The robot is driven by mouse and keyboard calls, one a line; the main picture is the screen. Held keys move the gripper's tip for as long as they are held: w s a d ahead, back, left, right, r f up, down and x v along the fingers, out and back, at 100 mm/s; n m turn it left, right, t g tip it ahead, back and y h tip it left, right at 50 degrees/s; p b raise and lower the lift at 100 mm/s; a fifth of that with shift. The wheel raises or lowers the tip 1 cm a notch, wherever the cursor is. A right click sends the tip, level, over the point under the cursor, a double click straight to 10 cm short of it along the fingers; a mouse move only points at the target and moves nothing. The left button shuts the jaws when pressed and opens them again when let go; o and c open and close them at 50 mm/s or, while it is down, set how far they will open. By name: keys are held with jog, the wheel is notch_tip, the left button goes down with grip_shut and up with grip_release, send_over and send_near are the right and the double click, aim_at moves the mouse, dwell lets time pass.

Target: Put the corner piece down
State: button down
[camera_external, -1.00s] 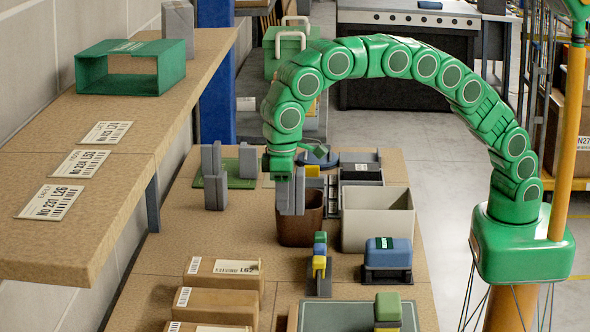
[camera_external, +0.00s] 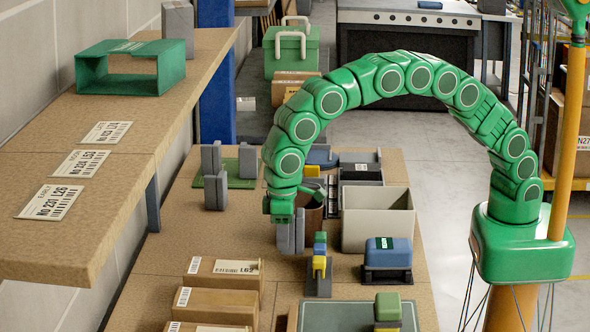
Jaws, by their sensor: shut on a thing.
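My gripper (camera_external: 290,238) hangs from the green arm over the middle of the bench, fingers down, in front of the brown bin. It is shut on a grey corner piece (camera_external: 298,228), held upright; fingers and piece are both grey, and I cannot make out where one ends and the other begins. I cannot tell whether the piece touches the bench. Similar grey upright pieces (camera_external: 213,180) stand on and beside a green mat (camera_external: 240,172) behind and to the left.
The brown bin (camera_external: 313,216) is partly hidden by my arm. A beige bin (camera_external: 378,228) stands to its right. A blue-and-yellow tool (camera_external: 319,262) is just in front. Boxes (camera_external: 221,271) lie at front left. Bare bench (camera_external: 200,235) shows to the left, below the overhanging shelf (camera_external: 110,180).

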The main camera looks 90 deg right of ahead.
aim_at(283, 253)
jog(key=shift+f, duration=1.65)
jog(key=shift+f, duration=0.1)
jog(key=c, duration=1)
grip_release()
jog(key=shift+o, duration=0.2)
notch_tip(283, 253, up, 11)
jog(key=shift+r, duration=0.6)
jog(key=shift+d, duration=0.1)
